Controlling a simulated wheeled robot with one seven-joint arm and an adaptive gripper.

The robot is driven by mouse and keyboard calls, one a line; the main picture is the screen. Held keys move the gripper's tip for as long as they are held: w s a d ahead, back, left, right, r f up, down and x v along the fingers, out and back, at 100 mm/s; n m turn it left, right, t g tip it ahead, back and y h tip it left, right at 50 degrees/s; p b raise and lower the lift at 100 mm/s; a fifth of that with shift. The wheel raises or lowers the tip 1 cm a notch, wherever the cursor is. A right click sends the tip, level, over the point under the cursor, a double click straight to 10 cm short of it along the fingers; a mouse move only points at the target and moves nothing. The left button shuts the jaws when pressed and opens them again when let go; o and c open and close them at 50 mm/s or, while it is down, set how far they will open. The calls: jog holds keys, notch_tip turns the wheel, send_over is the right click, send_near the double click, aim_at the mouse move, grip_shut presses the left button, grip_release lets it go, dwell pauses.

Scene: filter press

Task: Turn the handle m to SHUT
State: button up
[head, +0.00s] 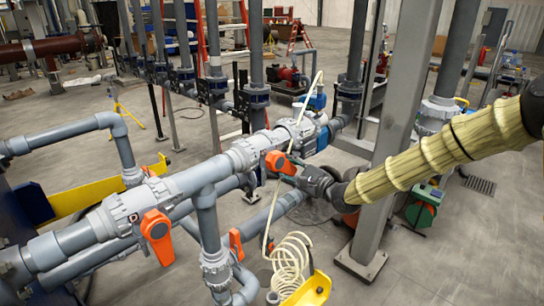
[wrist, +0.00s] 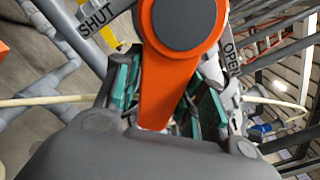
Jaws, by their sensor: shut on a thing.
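An orange valve handle (head: 277,160) sits on the grey pipe at the middle of the head view, and my gripper (head: 291,170) is at it. In the wrist view the same handle (wrist: 178,75) fills the centre, its round grey hub at the top. Its lever points down between my gripper's green-padded fingers (wrist: 165,98), which are shut on it. A SHUT label (wrist: 97,17) shows at upper left of the hub and an OPEN label (wrist: 230,52) at its right. The lever lies between the two labels, lined up with neither. I see no letter m on it.
Other orange handles are at the left (head: 157,235) and lower on the pipes (head: 236,245). A cream coiled hose (head: 290,262) hangs below my gripper, with its line rising close beside it. A grey steel column (head: 385,150) stands just behind my arm.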

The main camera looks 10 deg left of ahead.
jog(key=shift+s+a+f+m, duration=0.25)
jog(key=shift+s+f+m, duration=0.35)
jog(key=shift+m, duration=0.5)
jog(key=s+m, duration=0.1)
jog(key=m, duration=0.1)
jog(key=s+a+m, duration=0.1)
jog(key=m, duration=0.2)
jog(key=a+f+m+b, duration=0.1)
jog(key=m, duration=0.1)
jog(key=shift+s+a+m, duration=0.15)
jog(key=shift+s+m, duration=0.15)
jog(key=shift+s, duration=0.1)
jog(key=o, duration=1.1)
jog(key=shift+r, duration=0.1)
jog(key=shift+c, duration=0.2)
jog(key=shift+o, duration=0.5)
jog(key=shift+r, duration=0.1)
